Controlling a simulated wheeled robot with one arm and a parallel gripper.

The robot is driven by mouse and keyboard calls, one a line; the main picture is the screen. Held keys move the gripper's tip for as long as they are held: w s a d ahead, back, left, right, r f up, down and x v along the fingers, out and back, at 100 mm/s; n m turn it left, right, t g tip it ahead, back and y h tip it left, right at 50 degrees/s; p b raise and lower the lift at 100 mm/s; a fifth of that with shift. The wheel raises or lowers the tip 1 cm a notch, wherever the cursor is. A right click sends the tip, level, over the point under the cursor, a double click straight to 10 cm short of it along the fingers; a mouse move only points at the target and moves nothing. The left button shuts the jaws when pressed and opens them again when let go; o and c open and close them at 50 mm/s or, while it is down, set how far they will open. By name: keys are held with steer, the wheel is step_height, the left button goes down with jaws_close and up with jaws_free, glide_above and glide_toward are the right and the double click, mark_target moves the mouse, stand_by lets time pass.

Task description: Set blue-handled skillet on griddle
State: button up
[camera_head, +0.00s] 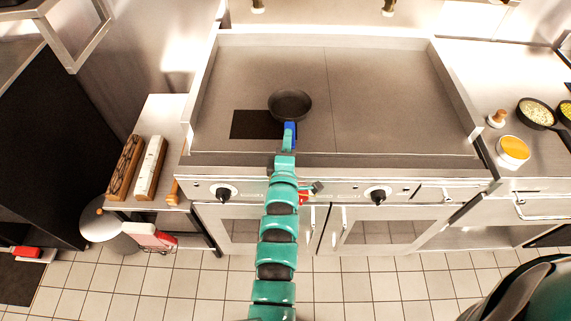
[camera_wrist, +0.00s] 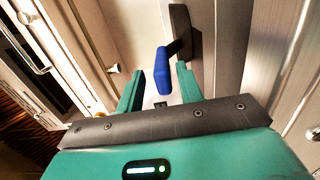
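The skillet (camera_head: 290,104) is small, round and dark, with a blue handle (camera_head: 289,132). In the head view it appears over the griddle (camera_head: 380,95), its pan overlapping the right end of a dark rectangle (camera_head: 255,125); the handle points toward me. In the wrist view the dark pan (camera_wrist: 180,22) is at top centre and the blue handle (camera_wrist: 162,72) reaches down toward my gripper (camera_wrist: 159,78). My fingers are apart, with gaps visible on both sides of the handle's end. My arm hides part of the griddle's front edge in the head view.
A counter at right holds a white-and-orange tub (camera_head: 513,150), a small wooden-topped item (camera_head: 497,118) and a pan of pale food (camera_head: 537,112). At left, wooden blocks (camera_head: 126,167) lie on a side table. The griddle has raised side walls; its right half is clear.

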steer(key=s, duration=0.2)
steer(key=shift+s+a+f+b, duration=0.1)
steer(key=shift+s+f+b, duration=0.15)
steer(key=shift+s+b, duration=0.1)
steer(key=shift+s+a+r+b, duration=0.1)
steer(key=shift+s+a+b, duration=0.05)
steer(key=shift+s+b, duration=2.65)
